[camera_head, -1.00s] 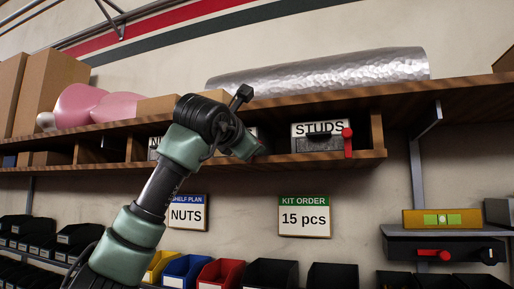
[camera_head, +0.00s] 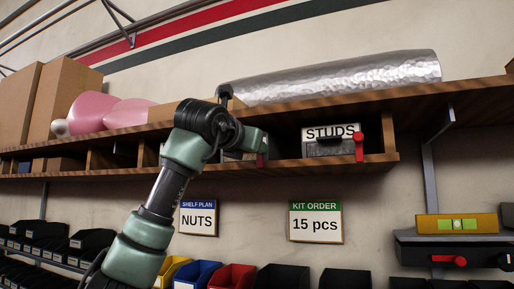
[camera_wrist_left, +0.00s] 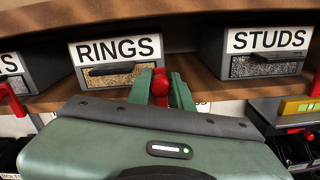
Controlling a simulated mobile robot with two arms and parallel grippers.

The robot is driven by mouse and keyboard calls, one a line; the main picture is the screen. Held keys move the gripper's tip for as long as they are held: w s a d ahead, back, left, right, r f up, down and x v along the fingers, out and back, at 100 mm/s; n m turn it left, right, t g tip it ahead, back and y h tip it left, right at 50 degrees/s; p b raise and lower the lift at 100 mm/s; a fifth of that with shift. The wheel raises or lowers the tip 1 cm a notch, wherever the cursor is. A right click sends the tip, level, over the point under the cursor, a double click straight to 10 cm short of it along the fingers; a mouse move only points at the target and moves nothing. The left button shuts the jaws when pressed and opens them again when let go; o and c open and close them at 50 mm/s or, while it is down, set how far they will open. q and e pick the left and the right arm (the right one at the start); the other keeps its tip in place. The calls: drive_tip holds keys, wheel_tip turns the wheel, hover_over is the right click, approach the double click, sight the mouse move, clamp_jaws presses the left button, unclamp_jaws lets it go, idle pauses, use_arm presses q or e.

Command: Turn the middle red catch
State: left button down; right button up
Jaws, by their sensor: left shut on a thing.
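The middle red catch (camera_wrist_left: 160,84) is on the shelf edge at the right of the RINGS bin (camera_wrist_left: 116,58). In the wrist view it stands between the two green fingers of my left gripper (camera_wrist_left: 161,90), which is shut on it. In the head view my left gripper (camera_head: 259,152) is at the shelf front, with a bit of the red catch (camera_head: 260,160) showing below it. My arm hides most of the RINGS bin there. My right gripper is not in view.
Another red catch (camera_wrist_left: 13,101) is at the left in the wrist view. A silver roll (camera_head: 335,77) lies on the board above.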

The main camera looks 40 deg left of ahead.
use_arm(q)
drive_tip(key=shift+f, duration=0.15)
drive_tip(key=c, duration=1.3)
unclamp_jaws()
drive_tip(key=shift+o, duration=0.2)
drive_tip(key=shift+s, duration=0.15)
drive_tip(key=shift+s+d+b, duration=0.1)
drive_tip(key=shift+s+b, duration=0.2)
drive_tip(key=b+v, duration=0.2)
drive_tip(key=v, duration=0.5)
drive_tip(key=shift+b, duration=0.4)
